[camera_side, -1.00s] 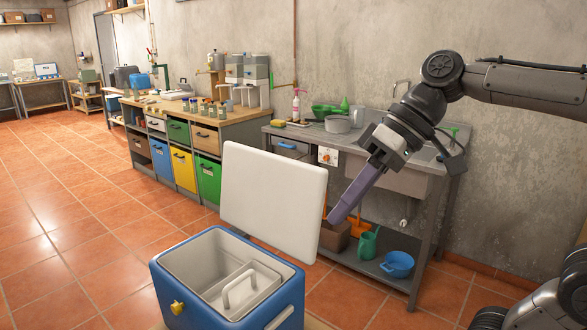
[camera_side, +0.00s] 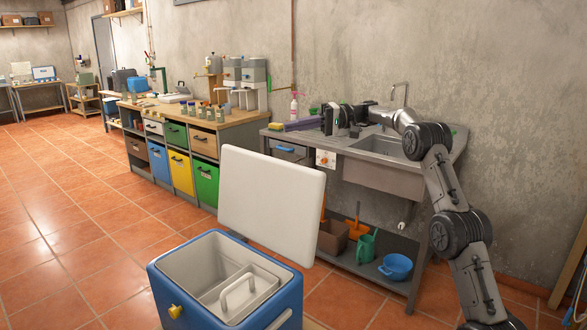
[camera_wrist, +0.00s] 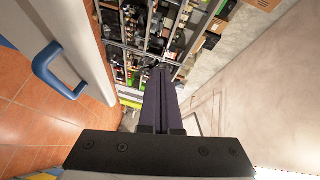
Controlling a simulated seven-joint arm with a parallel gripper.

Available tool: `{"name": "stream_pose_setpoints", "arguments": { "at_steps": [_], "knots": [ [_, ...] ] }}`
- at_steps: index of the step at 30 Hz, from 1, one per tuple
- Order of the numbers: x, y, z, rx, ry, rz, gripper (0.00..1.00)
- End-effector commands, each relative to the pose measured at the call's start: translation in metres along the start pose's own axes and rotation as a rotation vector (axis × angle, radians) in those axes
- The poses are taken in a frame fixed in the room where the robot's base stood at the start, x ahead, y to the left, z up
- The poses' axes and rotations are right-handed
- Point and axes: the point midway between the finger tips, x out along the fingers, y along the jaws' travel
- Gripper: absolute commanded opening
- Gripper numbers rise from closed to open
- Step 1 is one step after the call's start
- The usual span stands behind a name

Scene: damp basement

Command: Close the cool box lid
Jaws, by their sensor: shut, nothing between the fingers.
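In the wrist view the closed fingers (camera_wrist: 160,72) point away from the camera. A pale panel with a blue handle (camera_wrist: 60,72), which looks like the lid's outer face, is to their left. I see no contact.
The sink counter (camera_side: 375,155) stands behind my gripper, with a spray bottle (camera_side: 294,106) on it. A workbench (camera_side: 235,125) with coloured drawers, jars and dispensers is further left. The grey wall lies behind. The tiled floor (camera_side: 70,215) left of the cool box is clear.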

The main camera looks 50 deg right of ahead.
Motion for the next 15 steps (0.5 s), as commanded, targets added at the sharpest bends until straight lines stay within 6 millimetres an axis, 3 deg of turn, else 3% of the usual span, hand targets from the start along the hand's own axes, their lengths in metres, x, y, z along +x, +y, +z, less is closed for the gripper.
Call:
{"name": "stream_pose_setpoints", "arguments": {
  "at_steps": [1,3,9,12,15],
  "knots": [
    [-0.023,0.029,-0.014,0.028,0.039,-0.022,0.00],
    [-0.051,0.061,-0.027,0.060,0.088,-0.044,0.00],
    [-0.111,0.146,-0.037,0.168,0.187,-0.061,0.00],
    [-0.128,0.168,-0.035,0.202,0.217,-0.066,0.00],
    [-0.134,0.169,-0.035,0.203,0.229,-0.064,0.00]
  ]
}}
